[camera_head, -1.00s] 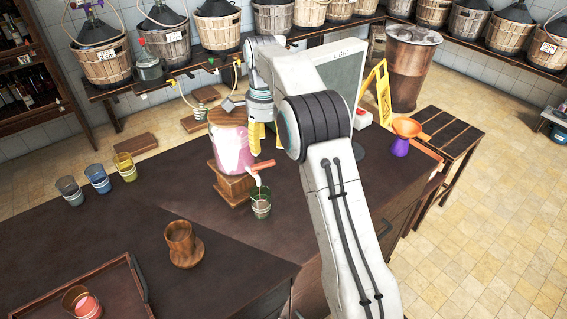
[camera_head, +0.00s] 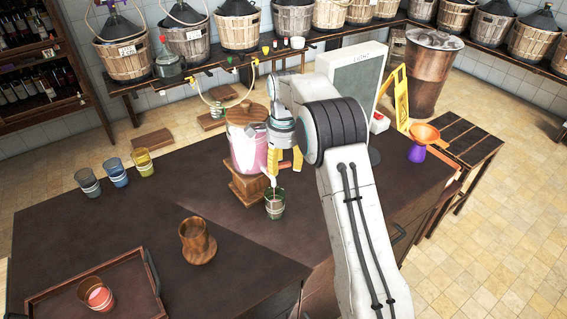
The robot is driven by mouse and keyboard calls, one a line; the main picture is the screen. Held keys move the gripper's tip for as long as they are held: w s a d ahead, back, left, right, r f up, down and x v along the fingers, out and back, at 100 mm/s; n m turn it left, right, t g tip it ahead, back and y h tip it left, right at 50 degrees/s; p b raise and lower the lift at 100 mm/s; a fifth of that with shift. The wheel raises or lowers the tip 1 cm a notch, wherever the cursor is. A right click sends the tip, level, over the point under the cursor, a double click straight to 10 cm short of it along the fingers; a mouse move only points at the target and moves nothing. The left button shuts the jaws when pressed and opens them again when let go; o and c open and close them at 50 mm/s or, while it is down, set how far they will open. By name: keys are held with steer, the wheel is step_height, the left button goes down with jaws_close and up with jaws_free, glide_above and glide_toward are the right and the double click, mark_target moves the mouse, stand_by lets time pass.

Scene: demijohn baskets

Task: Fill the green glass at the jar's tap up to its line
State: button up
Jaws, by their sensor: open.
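The jar (camera_head: 246,150) holds pink liquid and has a wooden lid. It stands on a wooden block (camera_head: 247,188) on the dark counter. The green glass (camera_head: 274,206) stands upright on the counter under the spout of the jar's tap (camera_head: 272,181). A little dark or reddish content seems to show in the glass, but its level and line are too small to read. My gripper (camera_head: 282,164), with yellow fingers, is open at the tap, beside the jar's right side. It covers most of the tap handle; I cannot tell whether it touches it.
Grey (camera_head: 88,183), blue (camera_head: 116,172) and yellow (camera_head: 143,162) glasses stand at the counter's left. A wooden cup (camera_head: 195,238) stands in front. A tray (camera_head: 50,291) holds a red-filled glass (camera_head: 96,295).

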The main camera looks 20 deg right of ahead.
jaws_close()
stand_by(0.4)
steer(key=shift+w+r+n+p, duration=0.15)
steer(key=shift+w+n+p, duration=0.05)
steer(key=shift+n+p, duration=0.5)
steer(key=shift+w+a+n+p, duration=0.1)
steer(key=shift+w+n+p, duration=0.2)
steer(key=shift+n, duration=0.35)
steer(key=shift+w+n+p, duration=0.15)
steer(key=shift+n+p, duration=0.1)
steer(key=shift+n, duration=0.4)
steer(key=shift+f, duration=0.2)
jaws_free()
